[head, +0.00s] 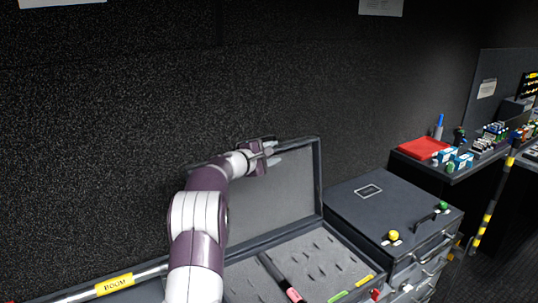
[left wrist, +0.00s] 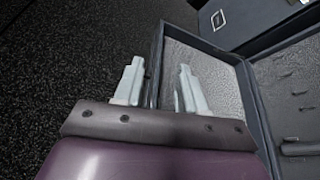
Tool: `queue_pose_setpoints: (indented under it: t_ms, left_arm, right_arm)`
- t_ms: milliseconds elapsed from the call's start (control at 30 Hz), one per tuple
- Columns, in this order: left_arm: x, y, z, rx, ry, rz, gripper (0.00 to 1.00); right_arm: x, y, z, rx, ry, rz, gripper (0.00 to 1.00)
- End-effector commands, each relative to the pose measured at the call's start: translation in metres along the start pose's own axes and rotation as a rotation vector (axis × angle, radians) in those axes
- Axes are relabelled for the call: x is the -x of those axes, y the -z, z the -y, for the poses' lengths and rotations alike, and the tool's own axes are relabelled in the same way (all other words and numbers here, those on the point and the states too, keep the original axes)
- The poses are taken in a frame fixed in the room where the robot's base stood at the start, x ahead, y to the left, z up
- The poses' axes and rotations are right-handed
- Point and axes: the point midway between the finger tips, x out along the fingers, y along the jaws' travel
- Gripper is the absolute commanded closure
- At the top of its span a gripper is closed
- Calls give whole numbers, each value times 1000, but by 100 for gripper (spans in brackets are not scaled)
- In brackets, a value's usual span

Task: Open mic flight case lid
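The mic flight case (head: 325,229) stands with its lid (head: 298,180) raised, leaning back near the dark wall. The lid's grey lining faces the room. My left gripper (head: 270,152) is at the lid's top edge. In the left wrist view the left gripper (left wrist: 160,88) has its pale fingers apart, with the lid's rim (left wrist: 155,68) running between them. One finger is outside the rim and the other in front of the lining. Whether either finger touches the lid is unclear. My right gripper is not in view.
The case's foam holds a dark microphone with a pink band (head: 282,279). A closed dark drawer case (head: 375,207) with yellow and green knobs stands to the right. A boom pole (head: 115,284) lies at the lower left. A shelf with a red item (head: 424,148) is farther right.

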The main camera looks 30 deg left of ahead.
Motion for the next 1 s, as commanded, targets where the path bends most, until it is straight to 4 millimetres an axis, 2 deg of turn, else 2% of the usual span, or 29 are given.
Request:
queue_pose_setpoints:
  t_ms: [133,300,400,533,700,1000]
  left_arm:
    - [20,3,4,-1,-3,-2,60]
    - [68,3,5,-1,-4,-3,60]
    - [93,2,4,-2,-3,-3,60]
    - [116,1,3,-1,-1,-2,60]
    - [126,-1,1,1,1,0,60]
    - [126,-1,1,0,1,0,60]
  right_arm:
    - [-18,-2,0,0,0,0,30]
    - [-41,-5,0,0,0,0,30]
    - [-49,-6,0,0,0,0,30]
    - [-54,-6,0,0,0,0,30]
    - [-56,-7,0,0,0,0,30]
    - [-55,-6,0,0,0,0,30]
